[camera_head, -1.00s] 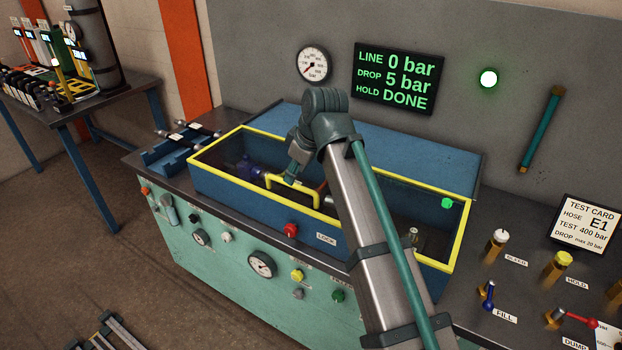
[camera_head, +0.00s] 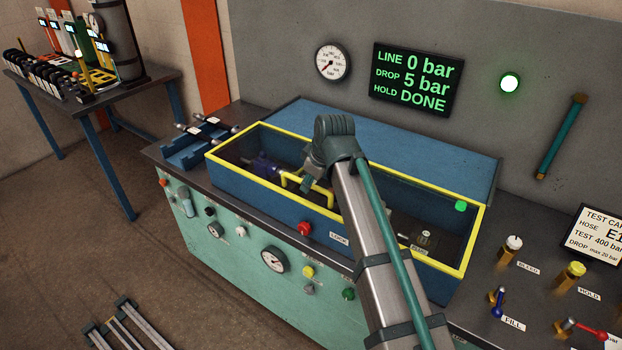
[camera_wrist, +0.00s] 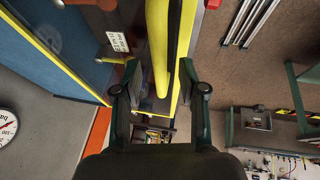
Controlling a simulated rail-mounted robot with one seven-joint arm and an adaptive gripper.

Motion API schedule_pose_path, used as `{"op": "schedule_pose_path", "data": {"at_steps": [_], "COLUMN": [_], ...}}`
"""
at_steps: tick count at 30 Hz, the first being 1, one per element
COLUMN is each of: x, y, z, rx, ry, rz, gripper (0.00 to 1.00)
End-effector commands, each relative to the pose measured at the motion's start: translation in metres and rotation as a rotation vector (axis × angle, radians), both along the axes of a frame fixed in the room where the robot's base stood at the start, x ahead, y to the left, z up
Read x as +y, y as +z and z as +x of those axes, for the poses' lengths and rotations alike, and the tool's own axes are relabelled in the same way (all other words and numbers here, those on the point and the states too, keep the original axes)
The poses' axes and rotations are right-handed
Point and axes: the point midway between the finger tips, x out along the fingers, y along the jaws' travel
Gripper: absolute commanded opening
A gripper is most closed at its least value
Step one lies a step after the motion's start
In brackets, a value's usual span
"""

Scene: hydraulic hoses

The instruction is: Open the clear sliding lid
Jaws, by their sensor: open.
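The clear lid (camera_head: 390,205) has a yellow frame and covers the top of the blue box on the bench. A yellow bar handle (camera_head: 290,182) stands up from it left of the middle. My gripper (camera_head: 308,184) is at the handle, partly hidden by my wrist in the head view. In the wrist view, the open fingers of my gripper (camera_wrist: 158,66) stand on either side of the yellow handle (camera_wrist: 158,40), with gaps showing. Whether they reach fully down around the bar is hard to tell. A dark blue fitting (camera_head: 264,165) shows through the lid.
A blue flat panel (camera_head: 400,150) lies behind the box. A red knob (camera_head: 304,229) and a LOCK label (camera_head: 339,239) are on the front. Valves such as the blue FILL lever (camera_head: 498,300) stand at right. The wall display (camera_head: 417,78) reads LINE 0 bar, HOLD DONE.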

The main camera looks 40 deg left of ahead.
Motion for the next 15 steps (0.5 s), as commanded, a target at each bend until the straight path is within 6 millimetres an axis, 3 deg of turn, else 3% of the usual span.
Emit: {"op": "schedule_pose_path", "data": {"at_steps": [12,15], "x": [0.0028,0.0026], "y": [-0.0065,-0.0064], "z": [0.0011,0.0011], "rx": [-0.001,0.0], "ry": [0.0,0.0], "rz": [0.001,0.001], "gripper": [0.41,0.25]}}
